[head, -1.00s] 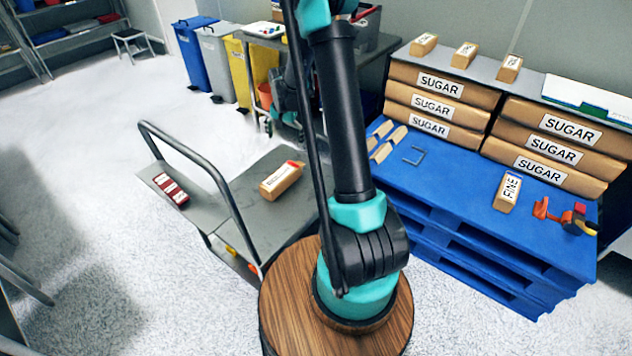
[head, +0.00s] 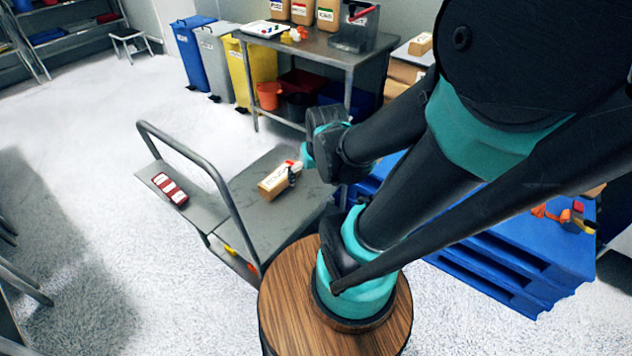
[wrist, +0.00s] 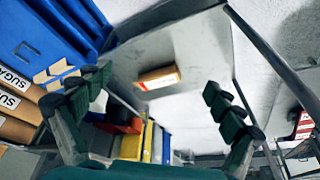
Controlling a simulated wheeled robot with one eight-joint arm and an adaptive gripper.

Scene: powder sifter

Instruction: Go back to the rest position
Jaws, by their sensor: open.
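My gripper (head: 294,173) hangs over the grey cart (head: 252,218) and overlaps the brown bag (head: 274,186) in the head view. In the wrist view my gripper (wrist: 157,88) has its dark green fingers spread wide with nothing between them. The bag (wrist: 158,77) shows beyond the fingertips, lying on the cart's grey deck (wrist: 140,50), apart from the fingers. My arm covers much of the right half of the head view.
A red-labelled item (head: 170,187) lies on the cart's side shelf. Behind stand a worktable (head: 338,52) and blue, grey and yellow bins (head: 255,65). The floor left of the cart is open.

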